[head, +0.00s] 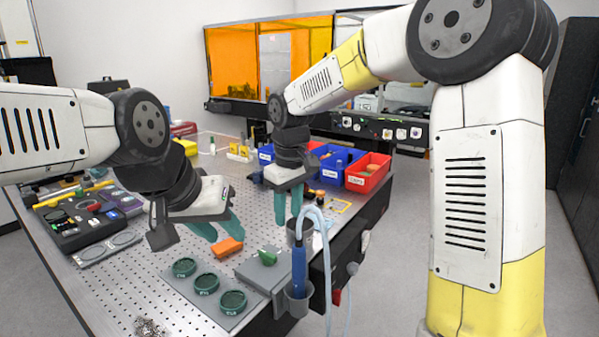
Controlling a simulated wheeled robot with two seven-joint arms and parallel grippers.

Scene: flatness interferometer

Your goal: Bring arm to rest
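My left gripper (222,227) comes in from the left with teal fingers pointing down over the perforated metal table (130,283). Its fingers are apart, with an orange block (227,247) on the table just below and beside the tips; I see nothing between them. My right gripper (288,208) hangs further right, above the table's right edge, its teal fingers pointing down. The fingers look slightly apart, with nothing seen between them. The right arm reaches over from the right side of the picture.
Three green round dishes (206,283) sit on a grey plate. A grey block with a green piece (268,257) lies near the edge, beside a blue-handled tool (299,268) in a holder with a hose.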

